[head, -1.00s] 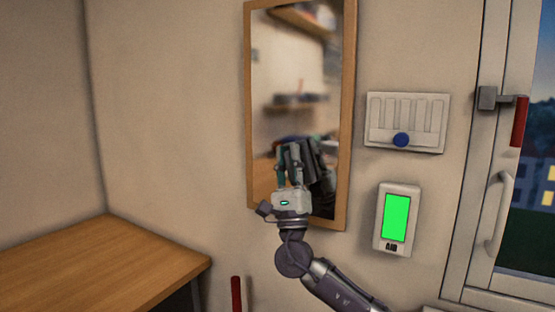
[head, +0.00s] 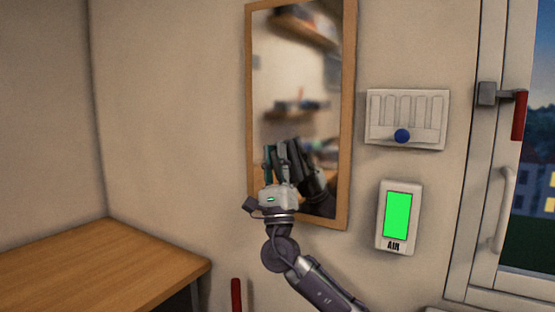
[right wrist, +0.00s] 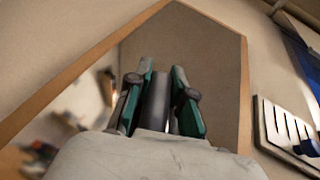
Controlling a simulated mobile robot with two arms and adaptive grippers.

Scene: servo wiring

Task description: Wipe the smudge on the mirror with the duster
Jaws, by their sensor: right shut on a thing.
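The mirror (head: 297,75) hangs on the wall in a wooden frame; it also fills much of the right wrist view (right wrist: 215,60). My right gripper (head: 277,158) is in front of its lower part. In the right wrist view, the gripper's teal fingers (right wrist: 160,98) are shut on a dark grey cylinder (right wrist: 156,103), seemingly the duster's handle. The duster's head is not clearly visible, and I cannot tell whether it touches the glass. I cannot make out the smudge against the blurred reflections. My left gripper is not in view.
Right of the mirror are a white panel with a blue knob (head: 402,136) and a box with a green screen (head: 397,216). A window (head: 500,190) with a red handle is at far right. A wooden table (head: 95,270) stands at lower left.

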